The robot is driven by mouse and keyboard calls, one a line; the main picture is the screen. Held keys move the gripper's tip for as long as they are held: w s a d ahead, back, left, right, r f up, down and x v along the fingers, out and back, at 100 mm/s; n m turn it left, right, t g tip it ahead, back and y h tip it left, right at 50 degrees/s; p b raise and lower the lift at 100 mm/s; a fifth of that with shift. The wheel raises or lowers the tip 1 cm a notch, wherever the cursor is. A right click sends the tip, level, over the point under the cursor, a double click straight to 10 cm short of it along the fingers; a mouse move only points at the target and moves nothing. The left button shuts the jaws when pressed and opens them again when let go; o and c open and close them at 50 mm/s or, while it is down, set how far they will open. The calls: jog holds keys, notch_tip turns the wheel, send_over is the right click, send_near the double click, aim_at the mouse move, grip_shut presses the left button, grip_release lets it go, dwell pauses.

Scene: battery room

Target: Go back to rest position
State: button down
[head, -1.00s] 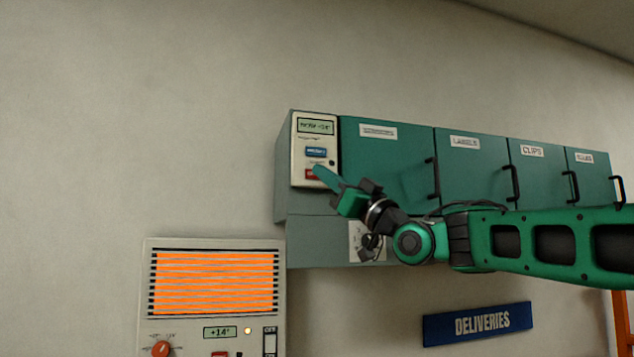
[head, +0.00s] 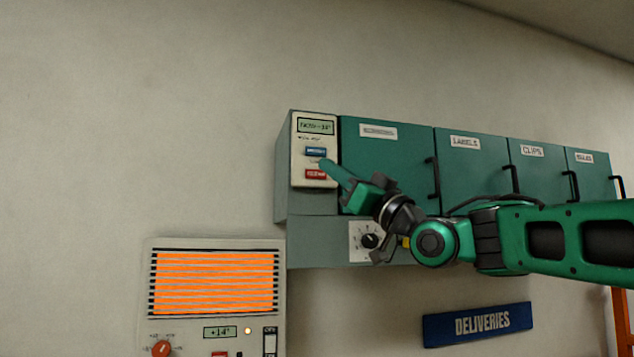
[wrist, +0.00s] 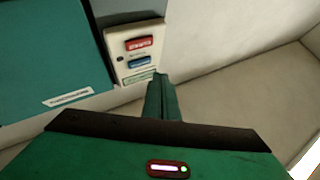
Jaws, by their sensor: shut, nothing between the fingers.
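My gripper (head: 328,166) is shut and empty. In the head view its tip is in front of the right edge of the white control panel (head: 300,178), near the blue button (head: 316,151) and the red button (head: 316,174). I cannot tell from the picture whether it touches the panel. In the wrist view my shut green fingers (wrist: 161,97) point toward the same panel (wrist: 121,66), which appears upside down with its red and blue buttons uncovered. My green arm reaches in from the right in the head view.
A row of teal cabinets (head: 385,160) with black handles runs right from the panel. A dial (head: 370,241) sits below. A heater (head: 214,238) with glowing orange slats is at lower left, and a blue DELIVERIES sign (head: 478,324) at lower right. The left wall is bare.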

dwell(0.7)
jog(key=w+d+f+m+h, duration=0.2)
jog(key=d+f+h, duration=0.1)
jog(key=f, duration=0.2)
jog(key=w+d+f+m+h, duration=0.1)
jog(key=w+d+f+h, duration=0.2)
jog(key=f+h, duration=0.15)
jog(key=s+d+f+m+g+h, duration=0.2)
jog(key=d+f+m+h, duration=0.15)
jog(key=d+f, duration=0.8)
jog(key=s+d+f+m+g+h, duration=0.25)
jog(key=d+f+h, duration=0.25)
jog(key=d+f, duration=0.7)
jog(key=s+d+f+m+g+h, duration=0.1)
jog(key=s+d+f+g+h, duration=0.15)
jog(key=s+f, duration=0.45)
jog(key=s+d+f+m+g+h, duration=0.1)
jog(key=s+d+f+m+g, duration=0.25)
jog(key=f, duration=0.65)
jog(key=s+d+f+g, duration=0.1)
jog(key=s+f+g, duration=0.1)
jog(key=s, duration=0.6)
jog(key=s+d+f+m+g+y, duration=0.1)
jog(key=s+f+g, duration=0.1)
jog(key=s+f, duration=0.3)
jog(key=s+d+f+m+g, duration=0.1)
jog(key=s+f+g, duration=0.1)
jog(key=s, duration=0.9)
jog(key=shift+f+g, duration=0.35)
jog(key=shift+f, duration=0.4)
